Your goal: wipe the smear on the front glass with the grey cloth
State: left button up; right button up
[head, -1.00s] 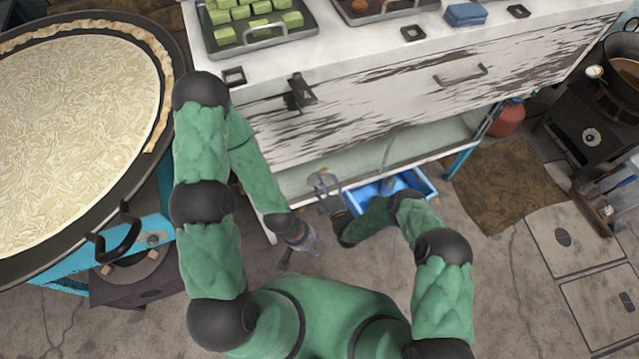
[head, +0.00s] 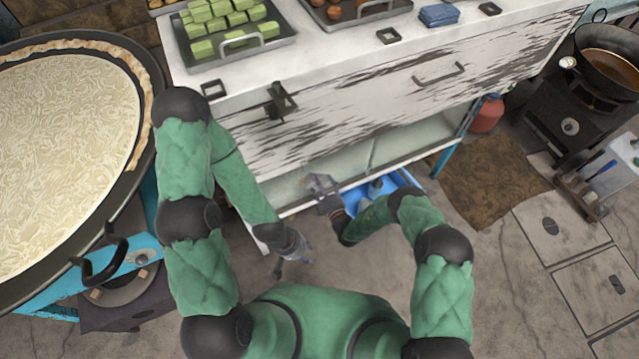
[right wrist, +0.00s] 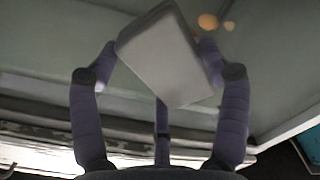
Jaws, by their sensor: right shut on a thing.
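The front glass (head: 400,145) is the pale pane low on the white cabinet, below the worn drawer. My right gripper (head: 322,186) is at the left part of this pane. In the right wrist view, its fingers are shut on the grey cloth (right wrist: 168,55), a flat block held close to the glass; I cannot tell whether it touches. Small orange-brown spots (right wrist: 208,21), seemingly the smear, show just right of the cloth, not under it. My left gripper (head: 292,262) hangs low in front of the cabinet, empty, its fingers apart.
A blue tray (head: 408,178) lies by the cabinet foot, right of my right gripper. The large round pan (head: 136,125) stands at the left. Green blocks on a tray (head: 288,38) and a blue folded cloth (head: 438,15) are on the counter.

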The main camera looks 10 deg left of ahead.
aim_at(297, 180)
jog(key=shift+s+a+r+p, duration=0.1)
jog(key=shift+s+a, duration=0.6)
jog(key=shift+a, duration=0.3)
jog(key=shift+s+a+r+p, duration=0.1)
jog(key=shift+s+a, duration=0.65)
jog(key=shift+a, duration=0.3)
jog(key=shift+s+a+p, duration=0.1)
jog(key=shift+s+a, duration=0.6)
jog(key=shift+a, duration=0.3)
jog(key=shift+w+a+r+p, duration=0.1)
jog(key=shift+r+p, duration=0.55)
jog(key=shift+r, duration=0.25)
jog(key=w+d+b, duration=0.1)
jog(key=w+d, duration=0.3)
jog(key=d, duration=0.2)
jog(key=shift+d+b, duration=0.2)
jog(key=shift+b, duration=0.15)
jog(key=shift+f, duration=0.1)
jog(key=shift+p+v, duration=0.8)
jog(key=shift+v, duration=2.15)
jog(key=shift+s+d, duration=0.1)
